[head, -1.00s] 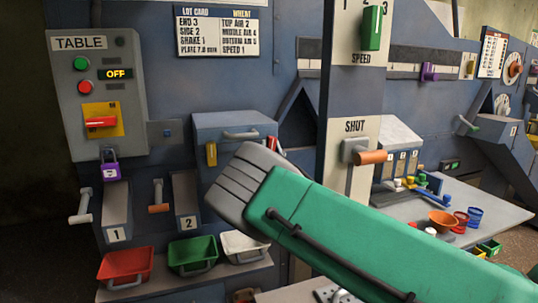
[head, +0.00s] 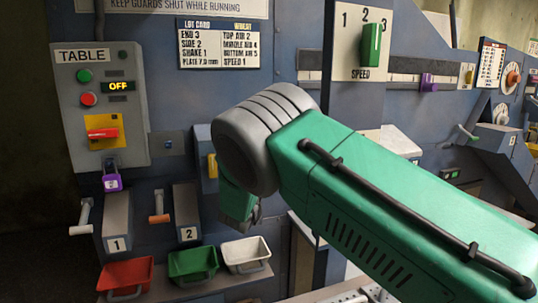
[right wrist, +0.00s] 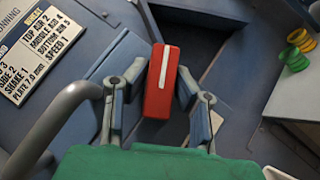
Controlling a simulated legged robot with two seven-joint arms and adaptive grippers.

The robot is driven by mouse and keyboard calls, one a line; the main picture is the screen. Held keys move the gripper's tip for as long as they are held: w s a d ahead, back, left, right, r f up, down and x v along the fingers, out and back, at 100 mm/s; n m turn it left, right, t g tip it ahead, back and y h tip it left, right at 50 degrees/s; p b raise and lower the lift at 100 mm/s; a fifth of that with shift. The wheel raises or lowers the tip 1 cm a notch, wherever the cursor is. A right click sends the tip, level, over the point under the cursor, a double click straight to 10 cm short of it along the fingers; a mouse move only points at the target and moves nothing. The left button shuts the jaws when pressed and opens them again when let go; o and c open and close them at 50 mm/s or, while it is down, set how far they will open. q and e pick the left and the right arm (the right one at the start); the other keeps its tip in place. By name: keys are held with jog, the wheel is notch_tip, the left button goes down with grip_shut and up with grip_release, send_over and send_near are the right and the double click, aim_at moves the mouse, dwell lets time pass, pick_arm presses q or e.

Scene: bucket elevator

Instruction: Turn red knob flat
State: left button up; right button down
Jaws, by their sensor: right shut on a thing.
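In the right wrist view a red knob (right wrist: 158,102) with a white line along its face sits between the two fingers of my right gripper (right wrist: 161,80). The fingers are shut on its sides. The white line runs nearly upright in that view. In the head view my green right arm crosses the front of the machine and hides this knob. Another red handle (head: 102,134), on a yellow plate, lies level on the TABLE panel, well left of my arm. My left gripper is not in view.
The TABLE panel (head: 71,112) reads OFF. Below it are a purple padlock (head: 111,181) and two levers. Red (head: 125,275), green (head: 192,263) and white (head: 246,254) bins stand on a low shelf. A grey curved bar (right wrist: 55,125) passes close left of my right gripper.

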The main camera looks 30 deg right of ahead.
jog(key=m+g+p, duration=0.1)
jog(key=p, duration=0.1)
jog(key=m+g+y+p, duration=0.1)
jog(key=m+p, duration=0.1)
jog(key=shift+s+d+m+g+y, duration=0.15)
jog(key=shift+m+g+y, duration=0.15)
jog(key=shift+g, duration=0.1)
jog(key=shift+f+m+y+p, duration=0.15)
jog(key=shift+m+y+p, duration=0.25)
jog(key=shift+p, duration=0.55)
jog(key=shift+f+g, duration=0.1)
jog(key=shift+g, duration=0.2)
jog(key=shift+f, duration=0.1)
jog(key=c, duration=1.5)
grip_release()
jog(key=shift+o, duration=0.7)
jog(key=shift+s, duration=0.15)
jog(key=shift+d, duration=0.1)
